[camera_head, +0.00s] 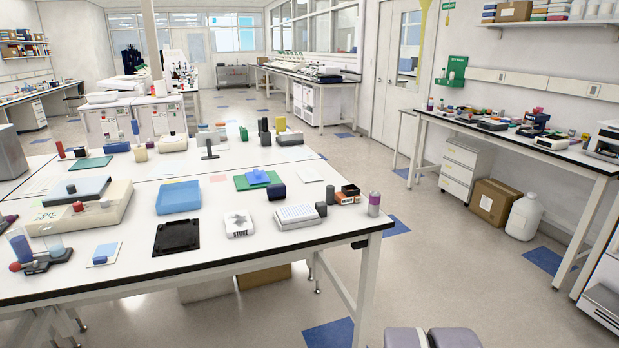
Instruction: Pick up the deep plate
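A white plate with rows of small wells (298,214) sits on the near bench, close to its right front part. It looks like the deep plate, but its depth is hard to tell from here. It lies flat, with its top uncovered. Small dark cylinders stand beside its right end. My gripper is not recognisable in this view, and nothing touches the plate.
The white bench (225,265) also holds a white scale-like device (239,224), a black tray (176,236), a blue tray (178,197), an orange-black box (348,195) and a grey-purple cylinder (374,204). Open floor (440,255) lies right of the bench.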

